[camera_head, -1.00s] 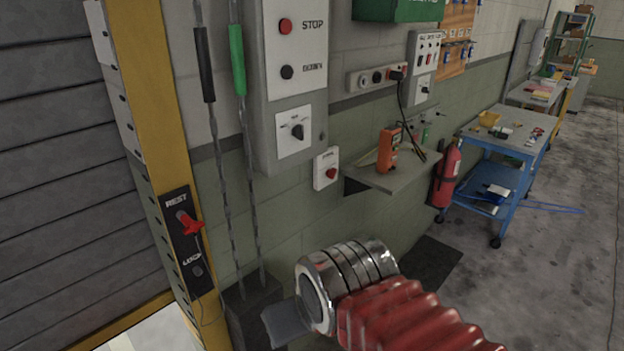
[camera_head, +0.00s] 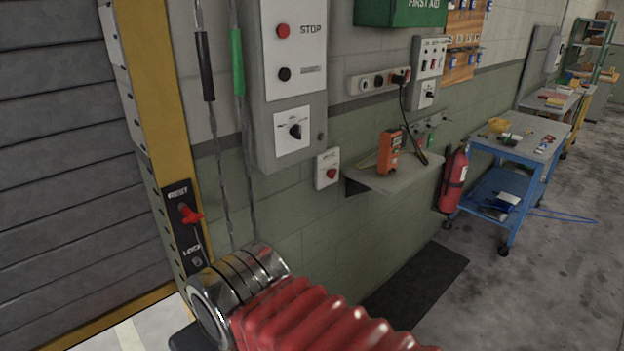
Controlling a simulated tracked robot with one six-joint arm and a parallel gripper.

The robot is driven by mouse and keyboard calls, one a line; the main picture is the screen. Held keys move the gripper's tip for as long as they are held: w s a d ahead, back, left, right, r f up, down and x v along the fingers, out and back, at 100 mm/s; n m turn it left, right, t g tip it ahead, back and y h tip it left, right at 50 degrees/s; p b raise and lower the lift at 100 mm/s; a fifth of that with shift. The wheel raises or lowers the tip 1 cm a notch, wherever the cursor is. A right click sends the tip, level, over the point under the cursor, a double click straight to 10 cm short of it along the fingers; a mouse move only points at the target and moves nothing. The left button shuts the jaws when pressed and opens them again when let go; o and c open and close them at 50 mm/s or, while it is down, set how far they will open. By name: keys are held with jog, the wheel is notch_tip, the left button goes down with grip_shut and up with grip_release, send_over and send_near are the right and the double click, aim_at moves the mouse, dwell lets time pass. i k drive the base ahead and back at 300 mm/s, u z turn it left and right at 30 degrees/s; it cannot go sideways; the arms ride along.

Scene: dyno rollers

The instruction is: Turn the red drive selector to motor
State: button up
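A red lever handle (camera_head: 191,216) sits on a black plate (camera_head: 187,240) fixed to the yellow door post. The plate reads REST above and LOCK below, and the handle lies near the REST end. I see no label reading motor, and cannot tell whether this lever is the drive selector. My arm, with a red ribbed sleeve and a shiny metal wrist, comes in from the bottom. My gripper (camera_head: 186,338) shows only as a dark piece at the lower left, below the lever plate and apart from it in the picture. Its fingers are mostly hidden.
A grey control box (camera_head: 290,100) carries a red button, a black button and a black rotary knob (camera_head: 296,130). Hanging cords (camera_head: 207,65) pass beside the plate. A shelf (camera_head: 398,178), fire extinguisher (camera_head: 453,180) and blue cart (camera_head: 510,180) stand to the right.

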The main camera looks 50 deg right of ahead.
aim_at(330, 174)
jog(key=u, duration=1.5)
jog(key=k, duration=1)
jog(key=z, duration=1.65)
jog(key=i, duration=0.2)
jog(key=u, duration=0.05)
